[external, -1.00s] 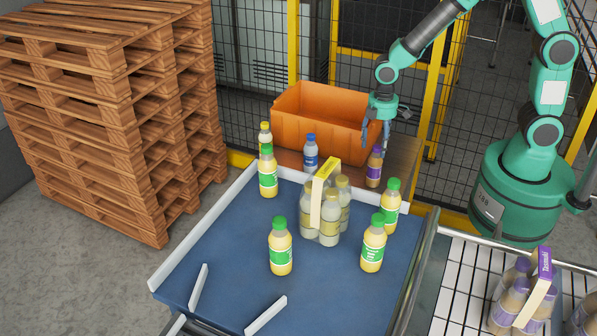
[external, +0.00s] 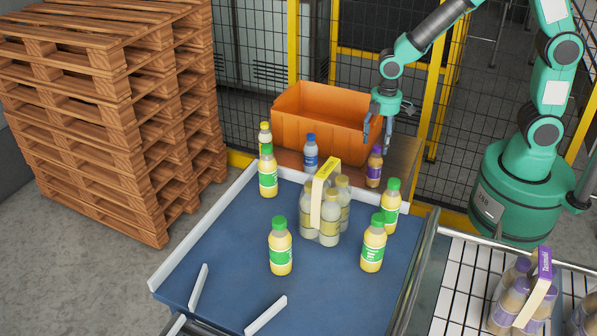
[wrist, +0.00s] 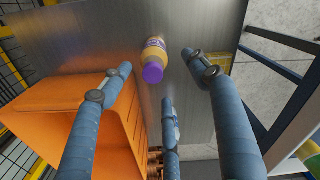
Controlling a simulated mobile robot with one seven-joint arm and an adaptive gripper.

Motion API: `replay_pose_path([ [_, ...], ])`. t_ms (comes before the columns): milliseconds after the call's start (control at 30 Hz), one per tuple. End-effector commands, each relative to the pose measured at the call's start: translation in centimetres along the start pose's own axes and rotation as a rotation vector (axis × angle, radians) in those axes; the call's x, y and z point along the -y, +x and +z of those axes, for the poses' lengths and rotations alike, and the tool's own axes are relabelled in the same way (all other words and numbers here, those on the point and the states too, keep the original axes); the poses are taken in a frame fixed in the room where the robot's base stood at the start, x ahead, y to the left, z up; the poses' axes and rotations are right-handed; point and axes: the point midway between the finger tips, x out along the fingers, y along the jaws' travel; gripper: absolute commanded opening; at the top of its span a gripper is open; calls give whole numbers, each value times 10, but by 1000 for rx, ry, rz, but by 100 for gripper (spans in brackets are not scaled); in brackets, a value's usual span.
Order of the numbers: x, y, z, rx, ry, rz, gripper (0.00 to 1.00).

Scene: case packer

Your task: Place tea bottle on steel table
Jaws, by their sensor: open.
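The tea bottle (external: 375,167), amber with a purple cap and purple label, stands upright on the steel table (external: 402,160). In the wrist view the bottle (wrist: 154,58) shows beyond my fingertips, with the grey table top (wrist: 75,42) around it. My gripper (external: 377,140) is open and empty just above the bottle, its fingers apart and pointing down. In the wrist view my gripper's (wrist: 160,88) three fingers are spread and do not touch the bottle.
An orange crate (external: 310,125) stands on the table close to my gripper's left. A blue-capped bottle (external: 310,152) is left of the tea bottle. A blue conveyor (external: 225,255) in front carries several green-capped bottles and a bottle pack (external: 325,205). A mesh fence (external: 470,110) is behind.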

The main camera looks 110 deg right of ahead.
Motion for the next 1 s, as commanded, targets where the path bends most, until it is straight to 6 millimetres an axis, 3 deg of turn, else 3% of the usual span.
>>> replay_pose_path([
  [233,43,-61,0,-67,-19,23,61],
  [467,93,-123,14,-143,-37,37,61],
  [700,142,-177,42,-225,-55,39,61],
  [1000,194,-232,91,-329,-77,22,61],
])
